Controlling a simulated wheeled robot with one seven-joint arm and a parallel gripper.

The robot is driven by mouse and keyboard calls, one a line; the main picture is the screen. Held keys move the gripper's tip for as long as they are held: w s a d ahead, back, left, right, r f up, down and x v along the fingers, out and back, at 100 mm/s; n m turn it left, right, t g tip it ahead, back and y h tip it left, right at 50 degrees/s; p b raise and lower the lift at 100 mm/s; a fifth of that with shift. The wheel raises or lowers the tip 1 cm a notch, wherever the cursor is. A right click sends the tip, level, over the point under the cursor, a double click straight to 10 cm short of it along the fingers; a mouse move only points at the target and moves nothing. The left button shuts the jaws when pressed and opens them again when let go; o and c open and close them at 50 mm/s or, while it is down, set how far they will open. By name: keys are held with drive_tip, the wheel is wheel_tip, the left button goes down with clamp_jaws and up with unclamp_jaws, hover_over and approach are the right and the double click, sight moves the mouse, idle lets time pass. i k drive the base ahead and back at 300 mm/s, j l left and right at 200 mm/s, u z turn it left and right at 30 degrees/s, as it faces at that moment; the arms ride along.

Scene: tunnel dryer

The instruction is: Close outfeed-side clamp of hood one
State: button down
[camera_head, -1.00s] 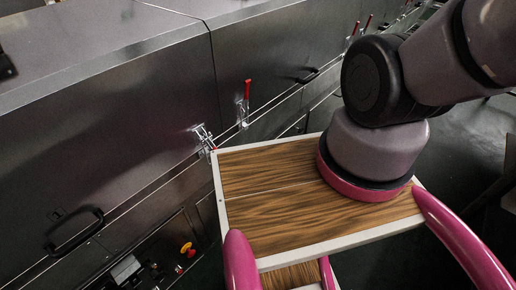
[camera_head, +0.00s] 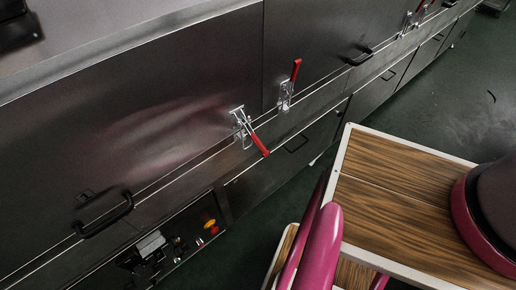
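Two metal toggle clamps with red handles sit along the lower hood edge, either side of a vertical seam. The clamp left of the seam (camera_head: 241,122) has its red handle (camera_head: 259,144) tilted outward and down to the right. The clamp right of the seam (camera_head: 286,96) has its red handle (camera_head: 296,70) standing up. No labels show which is the outfeed side of hood one. The steel hood panel (camera_head: 130,125) left of the seam has a black handle (camera_head: 104,215) low at the left. My gripper is out of the frame; only my arm's base shows at the right.
Below the hood is a control panel with a yellow-and-red button (camera_head: 210,224). Further clamps (camera_head: 408,18) and black handles (camera_head: 360,57) follow along the dryer at upper right. Dark green floor (camera_head: 440,110) is clear at the right.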

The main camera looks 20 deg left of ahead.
sight(266, 153)
drive_tip(key=k+j, duration=0.15)
drive_tip(key=k, duration=0.25)
drive_tip(key=k+j, duration=0.1)
drive_tip(key=k, duration=0.3)
drive_tip(key=k+j, duration=0.15)
drive_tip(key=k, duration=0.25)
